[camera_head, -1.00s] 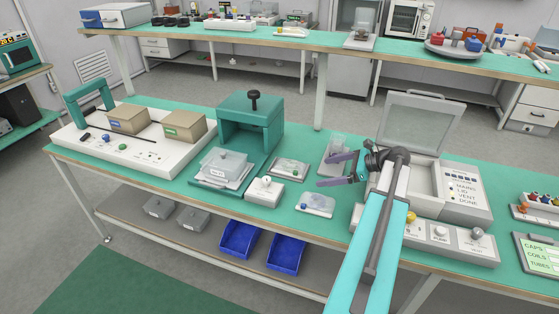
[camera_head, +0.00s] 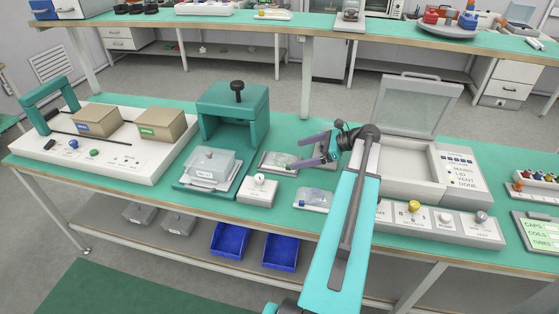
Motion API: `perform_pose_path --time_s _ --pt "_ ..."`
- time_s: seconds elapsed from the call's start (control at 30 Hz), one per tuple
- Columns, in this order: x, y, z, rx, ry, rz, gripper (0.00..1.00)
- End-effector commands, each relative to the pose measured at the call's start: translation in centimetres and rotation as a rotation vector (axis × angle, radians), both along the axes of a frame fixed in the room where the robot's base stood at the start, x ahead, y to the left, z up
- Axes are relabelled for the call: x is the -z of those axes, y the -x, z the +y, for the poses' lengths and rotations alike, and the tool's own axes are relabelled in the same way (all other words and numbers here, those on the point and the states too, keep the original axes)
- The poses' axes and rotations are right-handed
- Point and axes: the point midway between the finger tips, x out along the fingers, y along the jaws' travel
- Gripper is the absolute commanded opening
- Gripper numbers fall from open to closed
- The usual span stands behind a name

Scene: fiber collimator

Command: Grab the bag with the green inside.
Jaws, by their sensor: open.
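Two clear bags lie on the green bench in the middle. The rear one (camera_head: 275,160) seems to have a small green spot at its front right corner, though it is too small to be sure. The front one (camera_head: 313,197) shows a blue piece at its left end. My gripper (camera_head: 296,154) is open, with its purple fingers spread and pointing left. Its fingertips appear beside or over the right end of the rear bag; I cannot tell their height or any contact. A third bag seen earlier behind the gripper is mostly hidden.
A teal press (camera_head: 233,112) stands left of the rear bag. A small white gauge box (camera_head: 258,190) is in front of it.

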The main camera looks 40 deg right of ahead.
Motion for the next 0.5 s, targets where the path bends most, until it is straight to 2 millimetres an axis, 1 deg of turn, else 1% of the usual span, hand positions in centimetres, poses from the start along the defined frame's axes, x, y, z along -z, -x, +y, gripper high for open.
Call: perform_pose_path --time_s 0.3,0.5 --pt "1.0 -1.7 1.1 -0.003 0.0 0.0 0.96" --pt "1.1 -1.8 1.2 -0.003 0.001 0.0 0.96"
